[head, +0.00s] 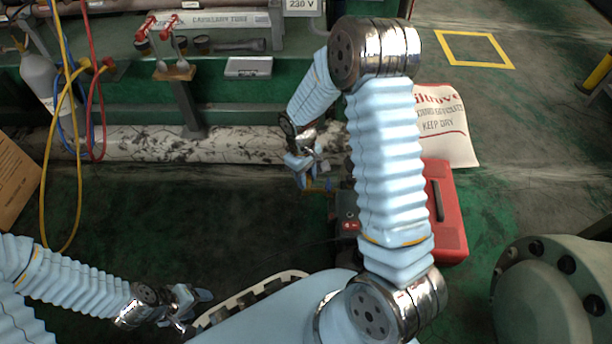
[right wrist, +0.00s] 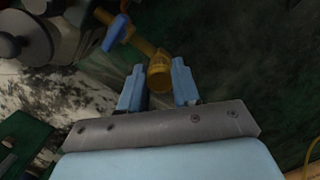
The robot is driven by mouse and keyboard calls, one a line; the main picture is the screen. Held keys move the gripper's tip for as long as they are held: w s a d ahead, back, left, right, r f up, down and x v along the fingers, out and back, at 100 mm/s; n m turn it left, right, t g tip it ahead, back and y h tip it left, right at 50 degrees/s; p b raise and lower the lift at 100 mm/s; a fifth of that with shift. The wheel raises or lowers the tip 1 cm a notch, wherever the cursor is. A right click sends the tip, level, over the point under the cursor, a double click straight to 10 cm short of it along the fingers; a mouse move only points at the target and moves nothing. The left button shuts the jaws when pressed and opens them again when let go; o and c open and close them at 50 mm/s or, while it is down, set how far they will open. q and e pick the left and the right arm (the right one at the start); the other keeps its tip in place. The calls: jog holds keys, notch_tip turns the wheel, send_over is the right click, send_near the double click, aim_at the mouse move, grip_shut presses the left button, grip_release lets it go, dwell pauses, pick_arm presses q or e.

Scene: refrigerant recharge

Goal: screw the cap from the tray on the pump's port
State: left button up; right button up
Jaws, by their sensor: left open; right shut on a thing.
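My right gripper (head: 305,166) is low by the pump (head: 347,222), most of which my right arm hides in the head view. In the right wrist view the fingers (right wrist: 158,88) are shut on the round brass cap (right wrist: 160,76). The cap is at the end of the brass port pipe (right wrist: 138,41), which has a blue valve handle (right wrist: 117,32). I cannot tell whether the cap is threaded on or only against the port. The tray (head: 248,67) lies on the green bench and looks empty. My left gripper (head: 187,303) is open and empty at the lower left.
A red toolbox (head: 446,212) and a white sack (head: 446,128) are right of my right arm. A large grey-green flanged vessel (head: 560,295) stands at the lower right. Yellow, red and blue hoses (head: 93,95) hang at the left. The floor left of the pump is mostly clear.

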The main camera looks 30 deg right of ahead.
jog(key=m, duration=0.3)
jog(key=shift+f+m, duration=0.1)
jog(key=shift+m, duration=0.2)
jog(key=shift+m+y, duration=0.3)
jog(key=shift+m, duration=0.3)
jog(key=o, duration=0.7)
jog(key=shift+m, duration=0.4)
jog(key=o, duration=0.4)
notch_tip(320, 180, up, 14)
jog(key=w+p, duration=0.1)
jog(key=p, duration=0.3)
jog(key=shift+w+d+f, duration=0.15)
jog(key=shift+w, duration=0.15)
